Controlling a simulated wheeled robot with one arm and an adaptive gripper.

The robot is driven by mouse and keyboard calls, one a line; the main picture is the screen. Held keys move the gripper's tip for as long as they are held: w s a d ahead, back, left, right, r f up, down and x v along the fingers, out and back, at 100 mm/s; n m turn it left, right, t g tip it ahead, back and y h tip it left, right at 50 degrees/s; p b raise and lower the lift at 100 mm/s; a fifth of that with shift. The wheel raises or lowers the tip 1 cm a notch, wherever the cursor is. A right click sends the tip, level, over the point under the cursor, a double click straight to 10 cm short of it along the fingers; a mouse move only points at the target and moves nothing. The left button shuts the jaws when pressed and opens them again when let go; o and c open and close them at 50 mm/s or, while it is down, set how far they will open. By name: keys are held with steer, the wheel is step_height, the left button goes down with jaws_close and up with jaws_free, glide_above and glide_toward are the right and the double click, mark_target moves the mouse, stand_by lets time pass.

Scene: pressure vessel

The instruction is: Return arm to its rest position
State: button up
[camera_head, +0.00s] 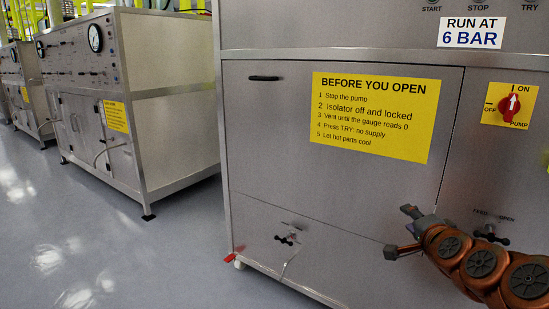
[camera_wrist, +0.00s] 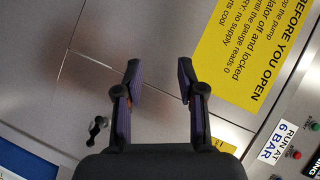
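My gripper (camera_head: 400,231) is at the lower right in the head view, at the end of my copper-coloured arm, in front of the steel cabinet (camera_head: 265,150). Its two fingers stand apart with nothing between them. In the wrist view the open fingers (camera_wrist: 160,82) point at the cabinet's steel front panel, with a clear gap between the tips. The yellow "BEFORE YOU OPEN" sign (camera_head: 375,115) is on the panel above my gripper. Part of the cabinet front is hidden behind my arm.
A red isolator switch (camera_head: 510,105) on a yellow plate is at the right. A valve handle (camera_head: 490,236) sits close beside my arm. Another handle (camera_head: 287,239) is low on the cabinet. A second cabinet (camera_head: 170,135) stands at the left. Grey floor (camera_head: 110,250) between is clear.

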steer(key=s+a+r+n+g+y+p, duration=0.25)
steer(key=s+a+n+g+p, duration=0.2)
steer(key=s+a+p, duration=0.3)
steer(key=s+a+r+n+g+y+p, duration=0.2)
steer(key=s+a+r+n+g+p, duration=0.15)
steer(key=s+a+n+p, duration=0.35)
steer(key=s+a+r+n+g+h+p, duration=0.1)
steer(key=s+r+g+p, duration=0.3)
steer(key=s, duration=0.7)
steer(key=s+a+r+n+g+h+p, duration=0.1)
steer(key=s+r+n+g+h+p, duration=0.1)
steer(key=s+r+g+p, duration=0.3)
steer(key=s+r+p, duration=0.3)
steer(key=s+p, duration=0.2)
steer(key=p, duration=0.2)
steer(key=shift+s, duration=0.35)
